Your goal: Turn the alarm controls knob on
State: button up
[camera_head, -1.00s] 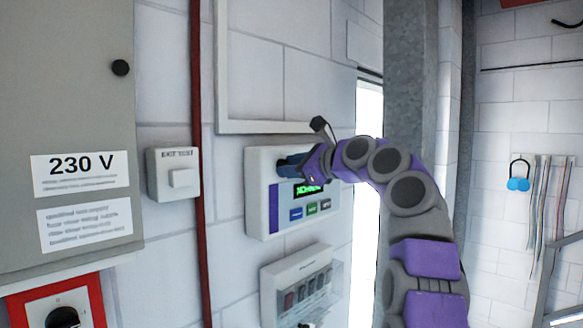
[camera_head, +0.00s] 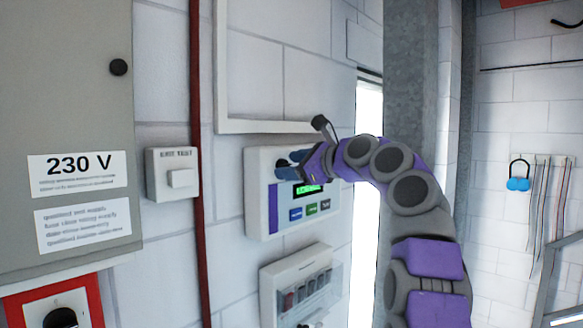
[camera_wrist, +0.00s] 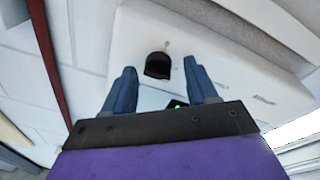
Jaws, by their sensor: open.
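The alarm control panel (camera_head: 259,212) is a white box on the wall with a green lit display (camera_head: 308,189) and several small buttons below it. Its black knob (camera_wrist: 158,65) shows in the wrist view, just beyond and between my fingertips. In the head view the knob (camera_head: 282,163) is a small dark shape beside my fingers. My gripper (camera_wrist: 157,80) is open, with one blue finger on each side of the knob and a gap to each. It also shows at the panel's upper part in the head view (camera_head: 290,167). Whether the fingertips touch the panel cannot be told.
A white box with several switches (camera_head: 300,285) hangs below the panel. A red pipe (camera_head: 196,120), a small white switch box (camera_head: 172,174) and a grey 230 V cabinet (camera_head: 75,110) are to the left. A grey column (camera_head: 410,80) stands to the right behind my arm.

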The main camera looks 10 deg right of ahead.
jog(key=b+v, duration=0.1)
jog(key=v, duration=1.6)
jog(key=shift+d, duration=0.2)
jog(key=shift+a+f, duration=0.1)
jog(key=shift+f, duration=0.05)
jog(key=s+a+f+n+g+h+b, duration=0.1)
jog(key=s+a+f+n+g+b, duration=0.35)
jog(key=f, duration=0.95)
jog(key=s+a+f+n+g+h+b, duration=0.1)
jog(key=s+a+f+n+b, duration=0.35)
jog(key=f, duration=0.95)
jog(key=s+a+f+n+g+h+b, duration=0.1)
jog(key=s+a+f+n+g+b, duration=0.15)
jog(key=a+f+b, duration=0.8)
jog(key=s+d+f+n+g+h+b, duration=0.2)
jog(key=s+d+f+n, duration=0.1)
jog(key=s+f, duration=0.6)
jog(key=s+d+f+n+g+h+b, duration=0.2)
jog(key=s+f, duration=0.7)
jog(key=f, duration=0.7)
jog(key=s+d+f+n+g+h+b, duration=0.2)
jog(key=s+d+f+n+g, duration=0.1)
jog(key=s+f, duration=0.6)
notch_tip(320, 180, down, 4)
jog(key=d+n, duration=0.1)
jog(key=n, duration=0.1)
jog(key=shift+s+n+h+b, duration=0.25)
jog(key=shift+n+h+b, duration=0.05)
jog(key=shift+n+b, duration=0.1)
jog(key=shift+f, duration=0.15)
